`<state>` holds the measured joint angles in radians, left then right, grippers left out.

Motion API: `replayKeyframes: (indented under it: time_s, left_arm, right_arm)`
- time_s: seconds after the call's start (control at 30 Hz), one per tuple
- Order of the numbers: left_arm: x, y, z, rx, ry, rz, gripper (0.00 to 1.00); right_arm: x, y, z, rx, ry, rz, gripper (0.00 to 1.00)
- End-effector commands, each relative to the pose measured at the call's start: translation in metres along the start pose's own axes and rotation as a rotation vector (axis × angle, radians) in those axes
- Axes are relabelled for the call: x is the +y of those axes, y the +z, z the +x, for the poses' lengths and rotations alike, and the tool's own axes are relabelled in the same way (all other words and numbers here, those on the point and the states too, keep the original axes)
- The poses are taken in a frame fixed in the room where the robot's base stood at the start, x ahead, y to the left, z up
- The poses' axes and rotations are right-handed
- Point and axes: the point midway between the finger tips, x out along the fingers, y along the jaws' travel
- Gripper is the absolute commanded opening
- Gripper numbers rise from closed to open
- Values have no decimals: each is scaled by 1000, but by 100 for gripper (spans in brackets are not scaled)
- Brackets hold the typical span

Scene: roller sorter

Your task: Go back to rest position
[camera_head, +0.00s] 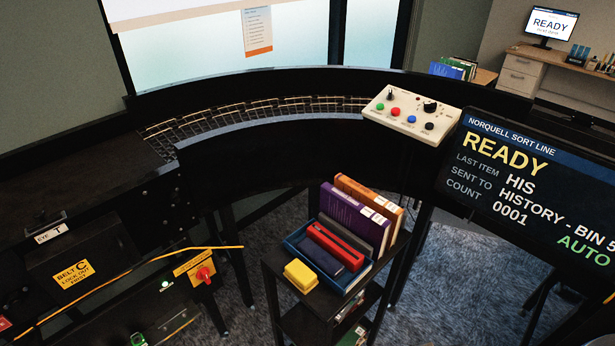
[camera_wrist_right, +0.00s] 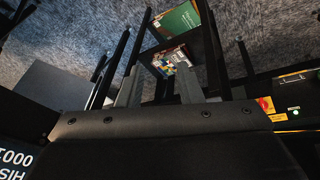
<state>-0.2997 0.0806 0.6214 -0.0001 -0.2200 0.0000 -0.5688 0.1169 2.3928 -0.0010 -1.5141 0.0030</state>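My right gripper (camera_wrist_right: 158,82) shows in the right wrist view, its two grey fingers apart with nothing between them. Beyond the fingers are a colourful book (camera_wrist_right: 172,62) and a green one (camera_wrist_right: 180,20), both lower down. No gripper shows in the head view, and my left gripper is in neither view. In the head view, a black cart (camera_head: 262,255) holds a blue tray (camera_head: 292,243) with a red item and a dark item in it. A yellow block (camera_head: 300,276) and upright purple (camera_head: 350,218) and orange (camera_head: 372,205) books are also on the cart.
A curved roller conveyor (camera_head: 255,112) runs behind the cart, its visible rollers empty. A button box (camera_head: 410,116) sits at its right end. A screen (camera_head: 530,190) reading READY stands at right. A belt housing (camera_head: 70,200) with a red switch (camera_head: 203,274) is at left.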

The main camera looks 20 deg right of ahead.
Motion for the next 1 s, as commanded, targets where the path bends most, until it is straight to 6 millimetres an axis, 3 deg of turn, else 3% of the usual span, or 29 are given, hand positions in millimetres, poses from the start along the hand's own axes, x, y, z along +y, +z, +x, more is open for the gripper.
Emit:
replayKeyframes:
  time_s: [0.27, 0.47, 0.7, 1.0]
  left_arm:
    - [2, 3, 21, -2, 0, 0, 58]
    - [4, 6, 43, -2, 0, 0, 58]
    - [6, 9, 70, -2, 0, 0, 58]
    - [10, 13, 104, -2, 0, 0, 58]
  right_arm:
    - [-6, 15, 82, -31, -7, -2, 33]
    - [-14, 44, 169, -64, -15, -3, 33]
    - [-26, 100, 274, -105, -25, -4, 33]
    - [-42, 192, 376, -156, -39, -8, 33]
